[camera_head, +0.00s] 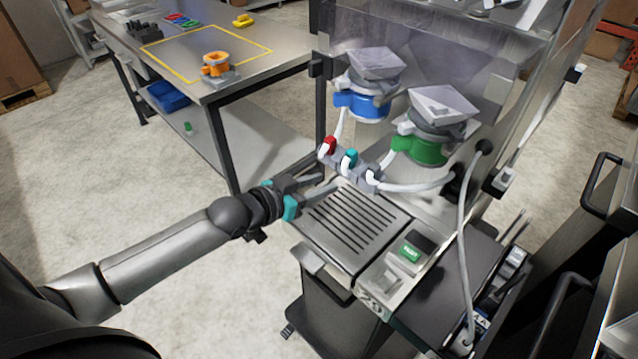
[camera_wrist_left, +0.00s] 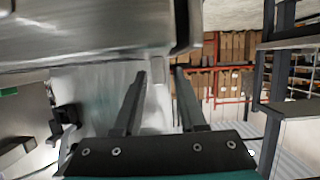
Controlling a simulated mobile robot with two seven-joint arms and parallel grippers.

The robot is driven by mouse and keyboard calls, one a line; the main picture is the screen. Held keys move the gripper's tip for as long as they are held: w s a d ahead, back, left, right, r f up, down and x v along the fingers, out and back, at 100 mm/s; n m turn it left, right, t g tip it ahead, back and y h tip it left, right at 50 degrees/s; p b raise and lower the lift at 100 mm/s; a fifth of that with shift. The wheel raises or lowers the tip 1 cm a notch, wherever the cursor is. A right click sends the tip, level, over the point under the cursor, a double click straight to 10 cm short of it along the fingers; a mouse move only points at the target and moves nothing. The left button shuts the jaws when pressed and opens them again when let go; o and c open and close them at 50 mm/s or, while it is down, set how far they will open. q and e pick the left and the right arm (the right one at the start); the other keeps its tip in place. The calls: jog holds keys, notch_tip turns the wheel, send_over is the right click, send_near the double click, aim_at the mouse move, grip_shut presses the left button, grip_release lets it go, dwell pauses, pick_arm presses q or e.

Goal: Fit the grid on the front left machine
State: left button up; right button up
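The slotted metal grid (camera_head: 352,222) lies flat on the front deck of the machine (camera_head: 372,278), below the nozzles. I cannot tell whether it sits fully down in its seat. My left gripper (camera_head: 328,182) is at the grid's far left corner, fingers pointing right and apart. In the left wrist view the gripper's two dark fingers (camera_wrist_left: 160,78) stand apart with nothing clearly between them. A grey metal surface (camera_wrist_left: 85,30) is close above them in that view. Contact between fingers and grid cannot be made out. My right gripper is not in view.
Blue (camera_head: 362,104) and green (camera_head: 420,150) dispensers hang above the grid, with white hoses and a nozzle block (camera_head: 348,168) close to my left gripper. A green button (camera_head: 411,252) is right of the grid. A metal workbench (camera_head: 215,50) stands behind on the left.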

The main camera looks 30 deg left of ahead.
pick_arm(q)
jog(key=shift+o, duration=0.5)
jog(key=shift+f, duration=0.1)
jog(key=shift+s+a, duration=0.2)
jog(key=shift+s, duration=0.3)
jog(key=p+v, duration=0.4)
jog(key=v, duration=1)
jog(key=shift+r, duration=0.3)
